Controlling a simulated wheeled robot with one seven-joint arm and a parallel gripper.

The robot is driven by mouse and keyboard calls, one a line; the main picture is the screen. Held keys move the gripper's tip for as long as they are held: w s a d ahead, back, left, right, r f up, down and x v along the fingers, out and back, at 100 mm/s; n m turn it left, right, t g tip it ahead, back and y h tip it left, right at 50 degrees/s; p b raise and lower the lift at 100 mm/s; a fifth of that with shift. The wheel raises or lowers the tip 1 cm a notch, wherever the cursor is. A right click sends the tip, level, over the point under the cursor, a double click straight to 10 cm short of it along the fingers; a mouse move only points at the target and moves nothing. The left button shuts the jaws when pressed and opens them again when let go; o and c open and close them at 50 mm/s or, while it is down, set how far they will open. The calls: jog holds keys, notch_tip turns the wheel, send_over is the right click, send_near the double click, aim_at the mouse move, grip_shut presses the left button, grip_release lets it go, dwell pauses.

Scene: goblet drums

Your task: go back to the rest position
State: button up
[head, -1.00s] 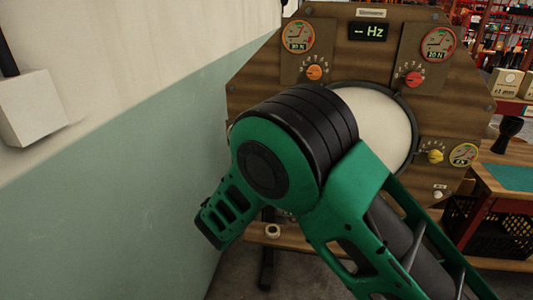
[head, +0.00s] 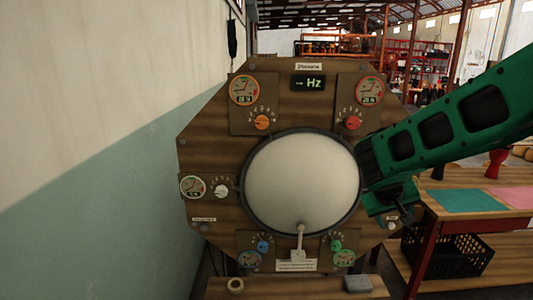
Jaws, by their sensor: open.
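My green arm link (head: 450,125) reaches in from the right edge and ends just right of the round white drumhead (head: 300,185). Below its end is a small dark green part, which looks like my gripper (head: 390,208). It is small and partly covered by the arm, in front of the lower right of the wooden panel (head: 215,150). It looks open, with nothing seen in it. I cannot tell whether it touches the panel.
The panel carries dials, coloured knobs and an Hz display (head: 309,83). A pale and green wall (head: 100,180) runs along the left. At the right stand a red-framed table (head: 425,255) and a black crate (head: 450,255). A wooden ledge (head: 300,288) lies below the panel.

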jog(key=s+d+m+g+y, duration=0.15)
jog(key=s+d, duration=0.25)
jog(key=s, duration=0.5)
jog(key=s+d+m+g+y, duration=0.1)
jog(key=s+d+m+g, duration=0.15)
jog(key=s, duration=0.65)
jog(key=s+a+m+g+y, duration=0.1)
jog(key=s+a+y, duration=0.1)
jog(key=s, duration=1.4)
jog(key=shift+m+y, duration=0.4)
jog(key=shift+y, duration=0.35)
jog(key=shift+w+f, duration=0.1)
jog(key=shift+w+f, duration=0.25)
jog(key=shift+w, duration=0.35)
